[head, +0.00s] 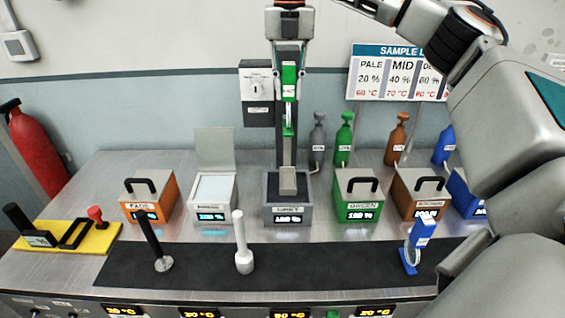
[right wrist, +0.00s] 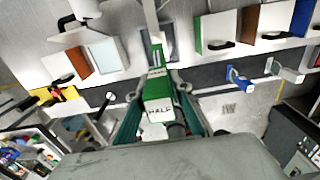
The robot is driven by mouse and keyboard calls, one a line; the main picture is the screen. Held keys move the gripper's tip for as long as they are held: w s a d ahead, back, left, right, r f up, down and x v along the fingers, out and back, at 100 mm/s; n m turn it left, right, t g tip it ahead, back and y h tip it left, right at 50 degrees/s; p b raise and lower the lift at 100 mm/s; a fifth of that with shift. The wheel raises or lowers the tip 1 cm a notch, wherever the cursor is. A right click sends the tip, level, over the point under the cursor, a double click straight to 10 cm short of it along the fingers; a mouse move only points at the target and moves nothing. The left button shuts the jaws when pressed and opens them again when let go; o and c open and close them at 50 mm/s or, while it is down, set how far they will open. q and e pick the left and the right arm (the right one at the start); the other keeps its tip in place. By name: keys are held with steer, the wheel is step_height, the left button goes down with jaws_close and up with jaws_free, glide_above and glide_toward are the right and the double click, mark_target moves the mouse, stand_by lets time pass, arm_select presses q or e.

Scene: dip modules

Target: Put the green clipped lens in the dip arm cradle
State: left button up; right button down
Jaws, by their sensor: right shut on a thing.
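My right gripper (head: 289,72) comes down from the top of the head view and is shut on the green clipped lens (head: 289,84). The lens hangs upright, high in front of a dark vertical column (head: 287,148). In the right wrist view the lens (right wrist: 158,104) sits between the fingers with a "HALF" label facing the camera. The column stands at the grey tank (head: 289,214), with a pale grey block (head: 288,180) low on it over the tank. I cannot clearly make out the dip arm cradle; the lens and gripper cover part of the column. My left gripper is not in view.
Orange, white, green (head: 358,212) and brown tanks flank the grey one. On the black mat stand a black rod (head: 152,238), a white post (head: 242,240) and a blue clipped lens (head: 421,234). Bottles (head: 343,140) and a sample sign (head: 398,76) are behind.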

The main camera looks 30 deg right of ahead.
mark_target(289, 108)
step_height(289, 108, down, 17)
steer(key=shift+f, duration=0.2)
stand_by(0.4)
steer(key=shift+f, duration=0.15)
steer(key=c, duration=1.8)
jaws_free()
step_height(289, 108, up, 12)
steer(key=shift+r, duration=0.2)
